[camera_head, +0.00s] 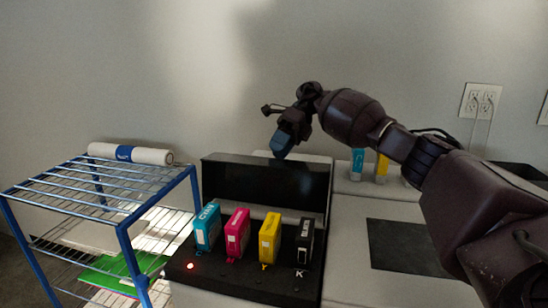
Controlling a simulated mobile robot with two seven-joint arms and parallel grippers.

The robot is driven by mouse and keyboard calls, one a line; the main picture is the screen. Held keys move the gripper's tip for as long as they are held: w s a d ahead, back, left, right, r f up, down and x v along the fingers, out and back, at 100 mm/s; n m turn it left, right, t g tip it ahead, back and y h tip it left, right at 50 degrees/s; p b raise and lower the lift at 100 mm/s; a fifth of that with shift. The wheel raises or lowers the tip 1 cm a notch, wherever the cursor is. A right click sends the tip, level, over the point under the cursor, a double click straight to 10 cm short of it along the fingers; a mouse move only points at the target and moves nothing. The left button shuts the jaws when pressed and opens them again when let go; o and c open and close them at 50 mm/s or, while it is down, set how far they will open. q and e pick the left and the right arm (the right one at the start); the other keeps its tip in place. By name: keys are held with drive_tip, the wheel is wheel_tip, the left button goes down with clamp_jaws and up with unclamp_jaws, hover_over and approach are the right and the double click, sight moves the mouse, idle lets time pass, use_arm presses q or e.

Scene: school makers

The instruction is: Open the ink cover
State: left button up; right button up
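The ink cover (250,184) is a dark, glossy panel. It stands raised, close to upright, at the back of the black ink bay (222,278). In front of it stand a cyan cartridge (206,228), a magenta cartridge (236,234), a yellow cartridge (269,238) and a black cartridge (303,243). My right gripper (281,153) comes in from the right and points down at the cover's top edge. Its fingers look close together, but their gap is not clear, and I cannot tell whether they touch the cover. My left gripper is out of view.
A blue wire rack (124,228) stands at the left with a white roll (130,153) on top and papers below. A cyan container (357,160) and a yellow container (381,168) stand behind my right arm. A wall outlet (481,101) is at the right.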

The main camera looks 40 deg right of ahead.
drive_tip(key=b+v, duration=0.1)
drive_tip(key=v, duration=0.6)
drive_tip(key=shift+d+r, duration=0.25)
drive_tip(key=shift+d, duration=0.05)
